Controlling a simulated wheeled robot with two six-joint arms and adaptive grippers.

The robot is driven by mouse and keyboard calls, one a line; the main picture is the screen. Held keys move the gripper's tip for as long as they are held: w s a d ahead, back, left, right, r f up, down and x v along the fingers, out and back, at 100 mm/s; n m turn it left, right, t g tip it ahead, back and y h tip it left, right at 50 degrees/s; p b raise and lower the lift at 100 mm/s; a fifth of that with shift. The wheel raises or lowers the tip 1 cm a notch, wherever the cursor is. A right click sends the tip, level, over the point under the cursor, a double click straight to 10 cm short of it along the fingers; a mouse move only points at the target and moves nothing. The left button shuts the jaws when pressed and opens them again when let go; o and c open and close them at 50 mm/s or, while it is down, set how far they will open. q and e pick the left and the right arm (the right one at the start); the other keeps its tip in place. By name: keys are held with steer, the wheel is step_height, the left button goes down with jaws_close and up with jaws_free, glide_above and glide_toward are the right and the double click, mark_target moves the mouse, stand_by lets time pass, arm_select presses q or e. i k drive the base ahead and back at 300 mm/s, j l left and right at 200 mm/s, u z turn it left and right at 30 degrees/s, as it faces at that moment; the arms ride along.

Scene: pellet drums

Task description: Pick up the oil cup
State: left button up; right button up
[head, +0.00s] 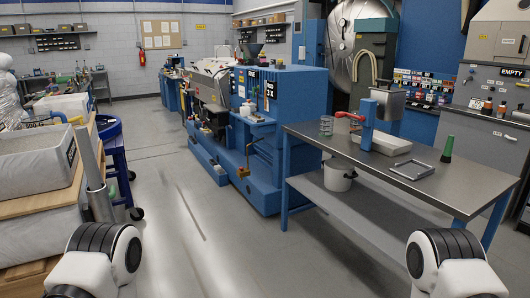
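No thing is plainly marked as the oil cup. A small clear cup-like vessel (326,125) stands upright at the far left part of the steel-topped table (460,188); it may be the oil cup, but I cannot tell. A white container (246,109) sits on the blue machine, too small to identify. Parts of my two arms show at the bottom left and bottom right corners. Neither gripper is in view, and nothing is seen touching the vessel.
Drums and pallets crowd the left. The middle floor is clear.

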mark_target(245, 111)
steer(key=i+j+z, duration=0.4)
steer(key=i+j, duration=0.15)
steer(key=i, duration=0.6)
steer(key=i+j+z, duration=0.35)
steer(key=i+j, duration=0.55)
steer(key=i, duration=0.15)
steer(key=i+j+z, duration=0.4)
steer(key=i+j, duration=0.5)
steer(key=j, duration=0.3)
